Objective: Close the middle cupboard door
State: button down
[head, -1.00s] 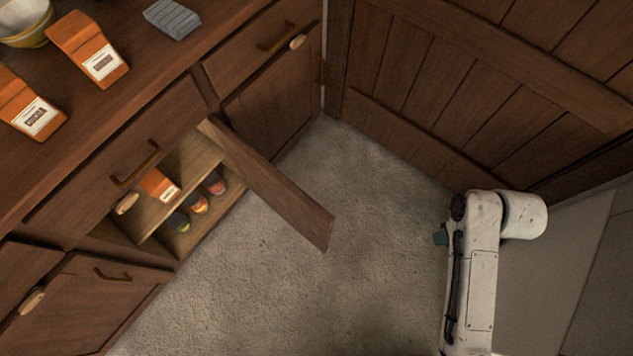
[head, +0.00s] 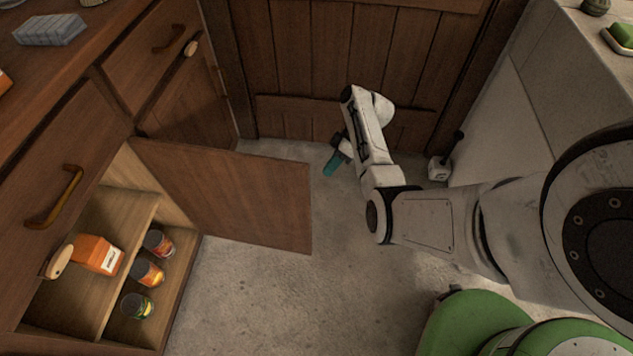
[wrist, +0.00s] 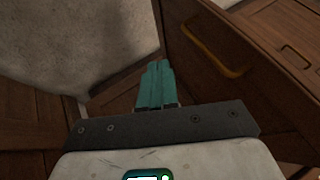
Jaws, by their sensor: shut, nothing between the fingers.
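The middle cupboard door (head: 235,195) is a brown wooden panel standing wide open, swung out over the floor. The open cupboard (head: 180,270) shows its shelf and contents to the left of it. My gripper (head: 331,165) has teal fingers and is low over the floor, just right of the door's free edge, with a small gap in the head view. In the wrist view my gripper (wrist: 156,84) has its fingers together and empty. A wooden panel with a brass handle (wrist: 212,48), apparently this door's outer face, rises close on the right there.
Inside the cupboard are an orange packet (head: 97,254) and several cans (head: 148,273). A closed cupboard (head: 190,110) lies beyond the door. Floor (head: 260,300) in front is clear.

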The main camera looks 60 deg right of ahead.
jog(key=w+a+f+b, duration=0.2)
jog(key=a+f, duration=0.4)
jog(key=a, duration=0.2)
jog(key=shift+w+f, duration=0.15)
jog(key=shift+f, duration=0.25)
jog(key=shift+a, duration=0.1)
